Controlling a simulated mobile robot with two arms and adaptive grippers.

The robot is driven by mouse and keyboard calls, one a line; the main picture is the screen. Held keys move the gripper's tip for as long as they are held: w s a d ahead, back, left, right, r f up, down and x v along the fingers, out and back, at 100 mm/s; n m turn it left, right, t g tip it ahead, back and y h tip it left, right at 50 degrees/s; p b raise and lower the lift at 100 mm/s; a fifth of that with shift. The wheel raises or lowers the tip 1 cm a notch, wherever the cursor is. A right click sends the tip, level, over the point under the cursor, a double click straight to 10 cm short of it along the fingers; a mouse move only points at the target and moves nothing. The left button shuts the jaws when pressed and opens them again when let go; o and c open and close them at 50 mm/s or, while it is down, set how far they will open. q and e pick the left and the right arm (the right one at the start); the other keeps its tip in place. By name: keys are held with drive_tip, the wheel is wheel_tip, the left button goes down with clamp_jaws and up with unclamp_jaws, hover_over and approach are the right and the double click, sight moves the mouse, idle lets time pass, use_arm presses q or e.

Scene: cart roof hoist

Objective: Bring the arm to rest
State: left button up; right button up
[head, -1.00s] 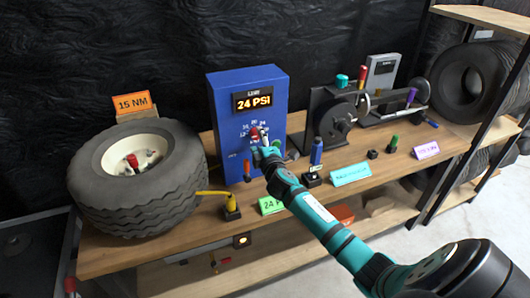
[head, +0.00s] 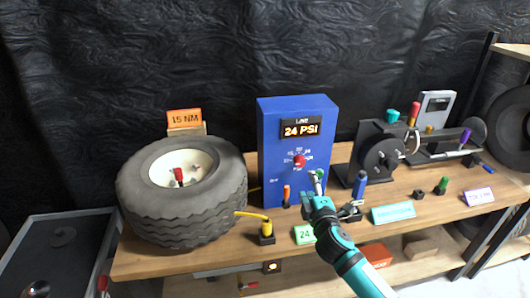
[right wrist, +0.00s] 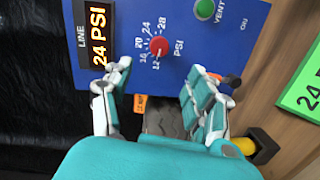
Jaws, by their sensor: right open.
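My right gripper (head: 318,180) is in front of the lower right part of the blue pressure box, its arm coming up from the bottom of the head view. In the right wrist view its two fingers (right wrist: 160,105) stand apart with nothing between them. The blue box (head: 268,150) shows "LINE 24 PSI" on its display (head: 300,128). Its red knob (head: 299,161) is free of the fingers and also shows in the right wrist view (right wrist: 159,46). A green button marked VENT (right wrist: 204,9) is beside the knob. My left gripper does not show.
A yellow-hosed fitting (head: 266,230) and green card (head: 304,235) are near the front edge. A black machine (head: 378,152) stands at right.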

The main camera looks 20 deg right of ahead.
drive_tip(key=s+a+f+m+g+y, duration=0.2)
drive_tip(key=s+a+f+m+g, duration=0.5)
drive_tip(key=s+f, duration=0.5)
drive_tip(key=s+a+f+m+g+y, duration=0.1)
drive_tip(key=s+a+m+g+y, duration=0.15)
drive_tip(key=s+a, duration=0.55)
drive_tip(key=s+a+m+g+y, duration=0.2)
drive_tip(key=s+a+g, duration=0.15)
drive_tip(key=s, duration=0.85)
wheel_tip(320, 180, down, 28)
drive_tip(key=s, duration=0.2)
drive_tip(key=s+d+f+n+g, duration=0.1)
drive_tip(key=s+d+f+g, duration=0.1)
drive_tip(key=s+f, duration=1.2)
drive_tip(key=shift+s+d+f+h, duration=0.45)
drive_tip(key=shift+s+d, duration=0.1)
drive_tip(key=shift+s, duration=0.4)
